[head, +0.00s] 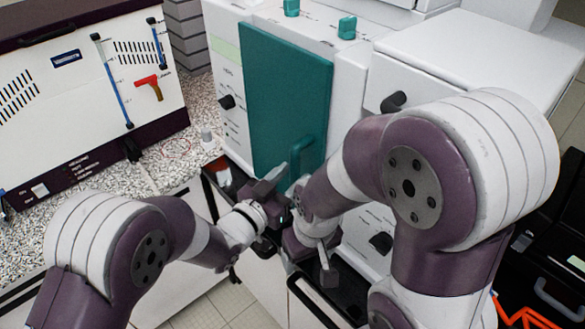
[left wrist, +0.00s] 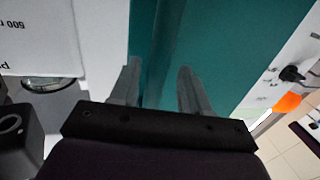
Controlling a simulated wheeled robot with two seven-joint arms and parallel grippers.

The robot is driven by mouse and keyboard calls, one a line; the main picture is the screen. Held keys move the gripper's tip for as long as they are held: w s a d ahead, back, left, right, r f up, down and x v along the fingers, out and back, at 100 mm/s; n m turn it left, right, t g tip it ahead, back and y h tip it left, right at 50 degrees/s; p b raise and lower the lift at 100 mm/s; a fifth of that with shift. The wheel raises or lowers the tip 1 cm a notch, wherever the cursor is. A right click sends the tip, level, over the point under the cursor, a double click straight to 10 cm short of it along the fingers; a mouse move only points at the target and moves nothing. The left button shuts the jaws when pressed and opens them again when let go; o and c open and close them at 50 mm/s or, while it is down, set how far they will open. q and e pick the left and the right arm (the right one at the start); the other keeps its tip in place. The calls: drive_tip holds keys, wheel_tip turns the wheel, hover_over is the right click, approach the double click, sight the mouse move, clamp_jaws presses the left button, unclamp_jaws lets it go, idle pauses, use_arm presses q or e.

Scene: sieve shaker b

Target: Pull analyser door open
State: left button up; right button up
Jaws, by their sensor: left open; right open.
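The analyser's teal door (head: 285,90) is a tall flat panel on the front of a white cabinet and looks shut. Its teal handle (head: 310,155) is at the lower right, partly hidden by my arm. My left gripper (head: 266,184) is open and empty in front of the door's lower part. In the left wrist view, the two grey fingers of the left gripper (left wrist: 157,70) are apart, with the teal door (left wrist: 235,45) behind them. I cannot tell whether they touch it. My right gripper (head: 322,258) is open, lower and to the right, partly hidden by its arm.
A white panel machine (head: 85,95) with blue bars and a red lever stands on a speckled counter (head: 190,150) at the left. Black knobs (head: 227,101) are beside the door. A black case (head: 550,240) lies at the right. My two wrists are close together.

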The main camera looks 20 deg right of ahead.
use_arm(q)
drive_tip(key=shift+d+r, duration=0.15)
drive_tip(key=shift+d, duration=0.45)
use_arm(e)
drive_tip(key=shift+s+r, duration=0.25)
drive_tip(key=shift+s, duration=0.05)
use_arm(q)
drive_tip(key=shift+w, duration=0.15)
use_arm(e)
drive_tip(key=shift+w, duration=0.1)
use_arm(q)
clamp_jaws()
drive_tip(key=shift+a, duration=0.15)
